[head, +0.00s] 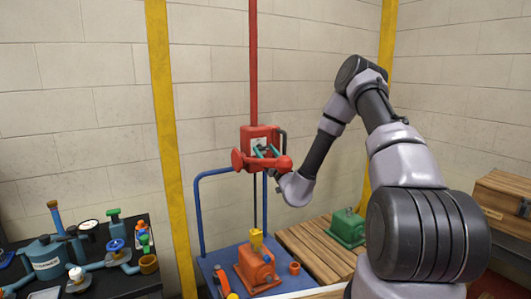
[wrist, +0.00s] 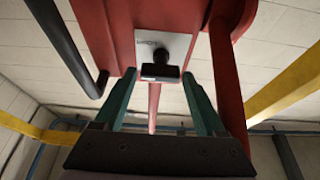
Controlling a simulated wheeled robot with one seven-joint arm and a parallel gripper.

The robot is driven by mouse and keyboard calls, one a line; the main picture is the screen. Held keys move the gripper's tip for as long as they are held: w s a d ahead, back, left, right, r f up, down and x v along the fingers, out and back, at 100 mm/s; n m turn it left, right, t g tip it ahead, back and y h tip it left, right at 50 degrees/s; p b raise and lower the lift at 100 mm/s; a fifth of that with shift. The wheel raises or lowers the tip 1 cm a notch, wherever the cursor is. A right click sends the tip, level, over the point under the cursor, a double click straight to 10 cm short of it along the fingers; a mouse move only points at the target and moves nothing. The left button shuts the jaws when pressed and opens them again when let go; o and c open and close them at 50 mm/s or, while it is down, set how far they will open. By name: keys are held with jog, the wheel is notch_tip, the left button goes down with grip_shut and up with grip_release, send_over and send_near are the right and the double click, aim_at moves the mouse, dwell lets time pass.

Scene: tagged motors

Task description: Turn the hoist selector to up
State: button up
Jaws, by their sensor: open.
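The hoist (head: 259,134) is a red housing on a red vertical post above the blue cart. In the wrist view its red body (wrist: 110,25) carries a white plate (wrist: 178,45) with small lettering, too small to read surely. The black hoist selector (wrist: 160,72) sticks out from the plate; I cannot tell which mark it points to. My gripper (wrist: 157,80) is open, with one teal finger on each side of the selector in the picture. I cannot tell whether either finger touches it. In the head view my gripper (head: 266,151) is at the hoist's front.
A red arm (wrist: 228,85) and a dark bar (wrist: 72,45) flank my fingers. Below are an orange motor (head: 257,270) on the blue cart (head: 208,262) and a green motor (head: 347,228) on wooden boards. A black bench (head: 135,277) with parts stands left; yellow posts (head: 168,130) rise behind.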

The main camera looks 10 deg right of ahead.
jog(key=c, duration=1.1)
jog(key=shift+n, duration=0.3)
jog(key=n+y, duration=0.1)
jog(key=n, duration=0.2)
jog(key=n+g+y, duration=0.1)
jog(key=n+y, duration=0.1)
jog(key=n, duration=0.1)
jog(key=shift+d+g, duration=0.1)
jog(key=shift+g, duration=0.2)
jog(key=n+g+y, duration=0.1)
jog(key=n, duration=0.2)
jog(key=n+g+y, duration=0.1)
jog(key=n, duration=0.2)
jog(key=shift+r+g, duration=0.1)
jog(key=shift+g, duration=0.2)
jog(key=n+g, duration=0.1)
jog(key=n, duration=0.1)
jog(key=n+g, duration=0.1)
jog(key=n, duration=0.2)
jog(key=shift+n, duration=0.3)
jog(key=shift+n+g, duration=0.8)
jog(key=shift+n, duration=1.3)
